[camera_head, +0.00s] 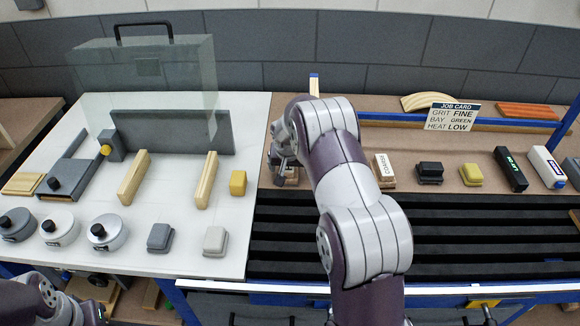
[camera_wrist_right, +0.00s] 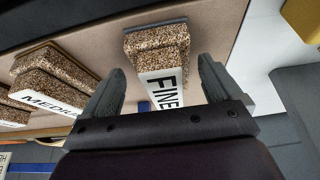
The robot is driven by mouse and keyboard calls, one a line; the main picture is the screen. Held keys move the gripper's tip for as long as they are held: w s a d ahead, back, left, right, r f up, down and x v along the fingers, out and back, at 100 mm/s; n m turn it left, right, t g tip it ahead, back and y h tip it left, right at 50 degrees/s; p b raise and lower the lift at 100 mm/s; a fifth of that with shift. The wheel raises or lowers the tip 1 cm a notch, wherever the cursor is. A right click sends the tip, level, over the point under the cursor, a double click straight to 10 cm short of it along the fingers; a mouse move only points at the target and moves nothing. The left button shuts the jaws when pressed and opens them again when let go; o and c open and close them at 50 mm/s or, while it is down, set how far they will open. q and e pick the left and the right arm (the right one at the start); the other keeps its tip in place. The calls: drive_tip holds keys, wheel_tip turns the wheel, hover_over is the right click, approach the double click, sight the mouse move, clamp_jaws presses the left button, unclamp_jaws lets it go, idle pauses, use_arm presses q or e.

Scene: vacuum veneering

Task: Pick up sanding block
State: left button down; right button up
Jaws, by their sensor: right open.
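My right gripper (camera_head: 283,165) is at the right edge of the white board in the head view, low over a sanding block that it mostly hides. In the right wrist view the gripper (camera_wrist_right: 163,68) is open, with a finger on each side of the cork-speckled block labelled FINE (camera_wrist_right: 158,42). The fingers show gaps to the block. A block labelled MEDIUM (camera_wrist_right: 62,75) lies to its left, with part of a third beyond it. The block labelled COARSE (camera_head: 383,170) stands right of my arm in the head view. My left gripper is out of sight; only part of that arm shows at lower left.
A job card (camera_head: 453,116) reads grit FINE, bay GREEN, heat LOW. The white board (camera_head: 120,235) holds knobbed round pieces, wooden strips and small blocks. Black slats (camera_head: 480,233) lie in front.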

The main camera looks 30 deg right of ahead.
drive_tip(key=shift+w+d+f, duration=0.1)
drive_tip(key=shift+w+f, duration=0.25)
drive_tip(key=shift+w, duration=0.1)
drive_tip(key=shift+c, duration=0.6)
drive_tip(key=shift+w, duration=0.1)
drive_tip(key=c, duration=1)
drive_tip(key=shift+s+r, duration=0.2)
drive_tip(key=shift+s, duration=0.05)
drive_tip(key=shift+c, duration=0.4)
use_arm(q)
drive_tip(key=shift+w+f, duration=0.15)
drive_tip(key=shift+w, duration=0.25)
use_arm(e)
drive_tip(key=shift+w, duration=0.15)
